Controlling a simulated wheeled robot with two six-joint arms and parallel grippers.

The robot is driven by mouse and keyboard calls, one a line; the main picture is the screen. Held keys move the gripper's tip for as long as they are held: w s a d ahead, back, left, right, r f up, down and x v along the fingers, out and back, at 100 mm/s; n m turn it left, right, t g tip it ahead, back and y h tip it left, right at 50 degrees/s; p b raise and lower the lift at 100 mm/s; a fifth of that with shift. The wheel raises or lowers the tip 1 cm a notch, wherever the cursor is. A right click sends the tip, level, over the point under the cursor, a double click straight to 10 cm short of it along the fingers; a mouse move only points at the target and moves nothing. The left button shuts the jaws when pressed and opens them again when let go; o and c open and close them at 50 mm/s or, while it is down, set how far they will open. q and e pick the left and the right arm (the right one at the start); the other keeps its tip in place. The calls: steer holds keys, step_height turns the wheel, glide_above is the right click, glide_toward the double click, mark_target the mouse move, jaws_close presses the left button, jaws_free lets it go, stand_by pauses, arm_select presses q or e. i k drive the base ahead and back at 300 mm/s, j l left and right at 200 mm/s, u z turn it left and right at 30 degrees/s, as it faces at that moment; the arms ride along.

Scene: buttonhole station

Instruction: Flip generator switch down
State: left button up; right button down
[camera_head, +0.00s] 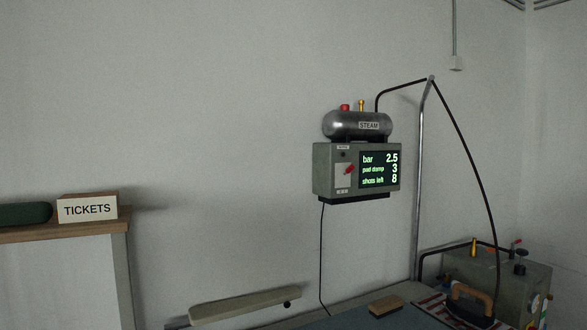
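The steam generator (325,181) is a grey box on the wall, right of the middle. A steel tank (343,125) labelled STEAM lies on top of it. Its switch (349,169) has a small red lever in front of a pale plate, on the left part of the box's front. The red part sits near the plate's upper right; its exact tilt is too small to tell. The lit display (379,170) beside it reads bar 2.5, pad damp 3, shots left 8. Neither of my grippers is in view.
A black hose on a metal pole (420,190) stands right of the generator. Below are a sleeve board (245,304), a brown block (386,306), a wooden-handled iron (472,297) and a grey-green box (535,285). A TICKETS box (88,208) sits on a shelf at left.

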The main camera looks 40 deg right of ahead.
mark_target(351, 168)
steer(key=k+l, duration=0.1)
steer(key=l, duration=0.3)
steer(key=k+l+u, duration=0.1)
steer(key=l, duration=0.35)
steer(key=k+l+u, duration=0.1)
steer(key=l, duration=0.3)
steer(key=k+l, duration=0.2)
steer(key=l, duration=0.2)
steer(key=k+l+u, duration=0.1)
steer(key=l, duration=0.3)
steer(key=k+l, duration=0.2)
steer(key=l, duration=0.2)
steer(key=u, duration=0.05)
